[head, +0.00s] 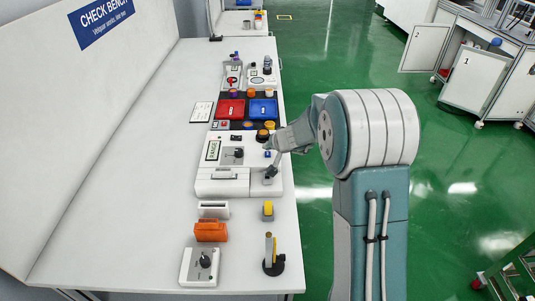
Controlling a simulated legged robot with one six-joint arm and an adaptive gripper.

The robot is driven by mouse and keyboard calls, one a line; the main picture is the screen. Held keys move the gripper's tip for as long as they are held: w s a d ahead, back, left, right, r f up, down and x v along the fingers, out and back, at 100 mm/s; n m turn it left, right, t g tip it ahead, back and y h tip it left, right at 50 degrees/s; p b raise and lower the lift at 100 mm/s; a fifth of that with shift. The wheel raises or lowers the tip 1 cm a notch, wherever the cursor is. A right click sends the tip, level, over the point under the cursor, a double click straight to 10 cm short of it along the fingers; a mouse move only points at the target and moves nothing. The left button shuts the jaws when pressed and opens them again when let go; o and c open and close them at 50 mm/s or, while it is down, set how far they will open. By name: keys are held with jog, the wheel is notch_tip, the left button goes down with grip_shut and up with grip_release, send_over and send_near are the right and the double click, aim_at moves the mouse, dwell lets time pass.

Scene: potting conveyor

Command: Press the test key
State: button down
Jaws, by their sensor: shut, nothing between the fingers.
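A white bench device (213,186) stands on the long white table. It has a greenish display panel (213,150) on its left and a dark knob (238,153) on a grey plate. Whether the tip touches the device cannot be told. Small controls sit around the tip, but I cannot tell which one is the test key; the gripper may hide it.
Behind the device are a red bin (230,109) and a blue bin (263,109). In front stand an orange block (210,231), a yellow-topped part (267,209), a dark-based post (272,264) and a white knob box (199,267). The table's right edge borders open green floor.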

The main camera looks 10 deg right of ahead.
aim_at(268, 155)
jog(key=shift+r, duration=2.5)
jog(key=shift+s+a+r, duration=0.1)
jog(key=shift+s+r, duration=0.15)
jog(key=shift+r, duration=0.1)
jog(key=s+a+r+n+g, duration=0.1)
jog(key=s+a+r+n, duration=0.1)
jog(key=s+r, duration=0.5)
jog(key=s+a+r+n+g, duration=0.1)
jog(key=s+a+r, duration=0.15)
jog(key=s, duration=0.75)
jog(key=s+d+h, duration=0.2)
jog(key=s, duration=0.8)
jog(key=s+d+n+h, duration=0.1)
jog(key=s+d, duration=0.1)
jog(key=s, duration=0.9)
jog(key=shift+d+r+g+h, duration=0.3)
jog(key=shift+d+g+h, duration=0.05)
jog(key=shift+g+h, duration=0.05)
